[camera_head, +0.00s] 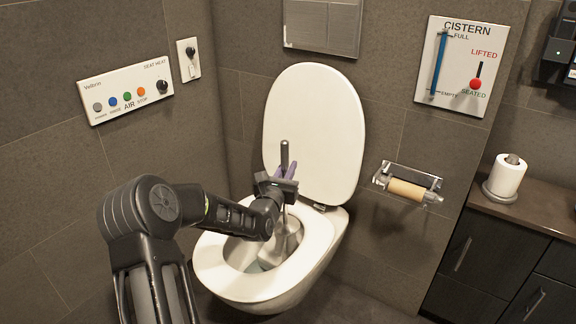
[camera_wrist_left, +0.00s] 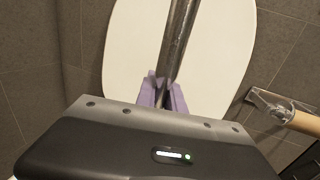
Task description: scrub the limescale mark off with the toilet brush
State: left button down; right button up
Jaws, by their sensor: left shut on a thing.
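The toilet brush (camera_head: 284,157) is upright in my left gripper (camera_head: 284,176), which is shut on its metal handle above the toilet bowl. The handle (camera_wrist_left: 178,40) also shows in the left wrist view, between the purple finger pads (camera_wrist_left: 162,92). The toilet (camera_head: 212,262) has its seat ring down and its white lid (camera_head: 315,120) raised. The brush's lower part is inside the bowl, partly hidden by my gripper and arm. I cannot make out the limescale mark. My right gripper is not in view.
A roll holder (camera_head: 408,186) with a nearly bare roll is on the wall right of the toilet. A dark counter (camera_head: 480,188) with a spare paper roll (camera_head: 508,176) stands at the right. A control panel (camera_head: 126,90) is on the left wall and a cistern panel (camera_head: 462,66) on the right wall.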

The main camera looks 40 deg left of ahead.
pick_arm(q)
jog(key=shift+f, duration=0.65)
jog(key=shift+f+b, duration=0.8)
jog(key=shift+b, duration=0.1)
dwell(0.4)
jog(key=shift+a+r, duration=0.15)
jog(key=shift+a, duration=0.9)
jog(key=shift+a+b, duration=0.3)
jog(key=shift+a, duration=0.55)
